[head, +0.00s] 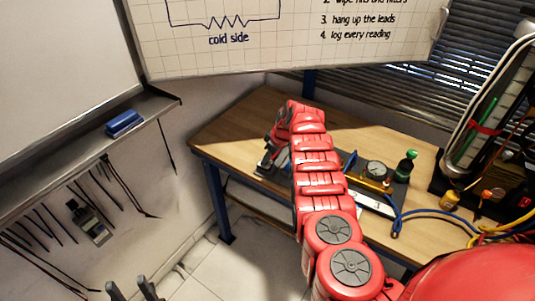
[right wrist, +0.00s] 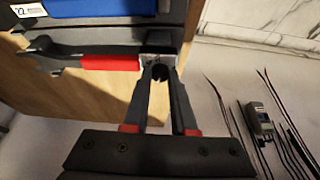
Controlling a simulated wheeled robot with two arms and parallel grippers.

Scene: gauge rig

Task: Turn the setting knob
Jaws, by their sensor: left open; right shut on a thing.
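My right gripper (right wrist: 160,80) is shut on a small dark round part, apparently the setting knob (right wrist: 160,73), in the right wrist view. The knob sits at the end of a metal block and is mostly covered by the fingertips. In the head view my red right arm reaches over the gauge rig (head: 401,190) and hides much of it, including the knob. The rig's round dial gauge (head: 376,169) shows to the right of the arm. My left gripper (head: 134,289) is open and empty at the bottom left, away from the table.
A red-gripped lever (right wrist: 110,62) lies beside the knob. A dark bottle with a green cap (head: 405,165) and blue hoses (head: 398,217) are right of the arm on the wooden table (head: 238,122). A meter (head: 90,223) and leads hang on the left wall.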

